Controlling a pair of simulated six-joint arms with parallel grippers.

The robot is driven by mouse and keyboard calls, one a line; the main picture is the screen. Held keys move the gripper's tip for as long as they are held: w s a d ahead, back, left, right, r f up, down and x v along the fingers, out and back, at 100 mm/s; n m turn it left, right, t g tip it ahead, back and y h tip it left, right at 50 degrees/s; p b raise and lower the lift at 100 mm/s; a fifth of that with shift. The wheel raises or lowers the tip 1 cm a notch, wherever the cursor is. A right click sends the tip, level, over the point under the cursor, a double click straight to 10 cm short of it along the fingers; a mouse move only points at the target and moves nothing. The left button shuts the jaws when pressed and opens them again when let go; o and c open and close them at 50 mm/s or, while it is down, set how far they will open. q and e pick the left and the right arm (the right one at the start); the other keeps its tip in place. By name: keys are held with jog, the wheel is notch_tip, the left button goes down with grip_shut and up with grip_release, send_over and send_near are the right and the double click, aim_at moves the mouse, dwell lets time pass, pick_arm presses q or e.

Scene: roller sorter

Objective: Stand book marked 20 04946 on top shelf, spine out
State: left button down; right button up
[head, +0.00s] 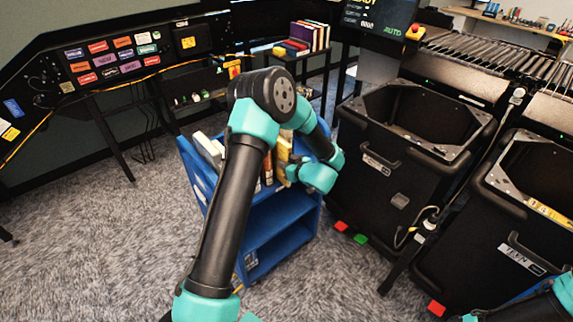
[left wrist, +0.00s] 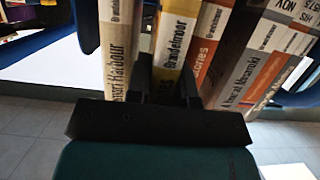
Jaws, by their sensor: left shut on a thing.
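My left gripper (head: 290,172) is at the blue cart (head: 282,222), by the books on its top shelf. In the left wrist view its two dark fingers (left wrist: 166,84) are shut on a yellow and white book (left wrist: 174,45), one finger on each side. The spine faces the camera and reads "Brandelmoor". The yellow book (head: 284,150) also shows in the head view, partly behind my arm. I cannot read the number 20 04946 on any spine. My right gripper is out of the picture.
A cream book (left wrist: 116,45) stands just left of the held one, and a brown book (left wrist: 208,45) stands to its right. More books (left wrist: 265,55) lean further right. Black bins (head: 400,150) stand right of the cart. Carpet (head: 110,240) is clear to the left.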

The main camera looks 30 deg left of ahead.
pick_arm(q)
jog(key=shift+f, duration=0.55)
dwell(0.4)
jog(key=c, duration=0.9)
grip_release()
jog(key=shift+d, duration=0.1)
jog(key=v, duration=1.7)
jog(key=shift+s+d, duration=0.1)
jog(key=shift+d, duration=0.05)
jog(key=shift+f, duration=0.1)
